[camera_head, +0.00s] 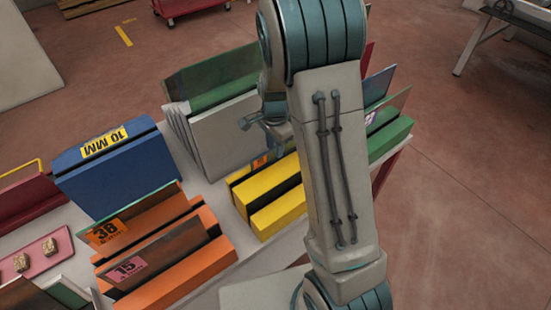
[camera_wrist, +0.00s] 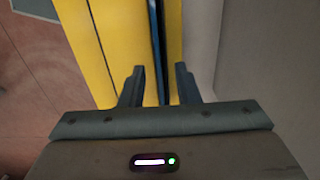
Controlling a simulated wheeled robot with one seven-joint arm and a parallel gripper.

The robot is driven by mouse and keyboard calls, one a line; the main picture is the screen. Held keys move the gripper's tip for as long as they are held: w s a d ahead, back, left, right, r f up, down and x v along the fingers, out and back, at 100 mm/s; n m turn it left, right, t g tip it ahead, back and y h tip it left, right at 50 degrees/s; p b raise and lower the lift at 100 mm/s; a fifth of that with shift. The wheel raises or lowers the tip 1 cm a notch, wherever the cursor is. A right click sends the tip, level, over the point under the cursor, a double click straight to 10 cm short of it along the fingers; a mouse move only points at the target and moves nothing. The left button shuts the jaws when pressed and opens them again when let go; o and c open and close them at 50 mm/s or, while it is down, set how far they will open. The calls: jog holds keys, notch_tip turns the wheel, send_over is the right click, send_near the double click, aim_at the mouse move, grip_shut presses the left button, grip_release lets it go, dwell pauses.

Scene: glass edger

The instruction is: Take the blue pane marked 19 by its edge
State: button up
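In the wrist view a thin dark blue pane edge (camera_wrist: 159,45) stands in a slot of the yellow rack (camera_wrist: 118,40). My gripper (camera_wrist: 159,72) is open, one finger on each side of this edge with a gap on both sides. No number shows on the pane there. In the head view the yellow rack (camera_head: 277,213) stands near the table's right side. My arm covers part of it, and an orange label (camera_head: 260,162) behind it is too hidden to read.
A blue block (camera_head: 118,178) marked 10 MM stands at the left. A white rack (camera_head: 222,137) with a green pane is behind, and a green rack (camera_head: 391,138) is right of my arm.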

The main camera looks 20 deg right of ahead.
aim_at(275, 160)
jog(key=shift+f, duration=1.55)
jog(key=shift+c, duration=0.3)
grip_shut()
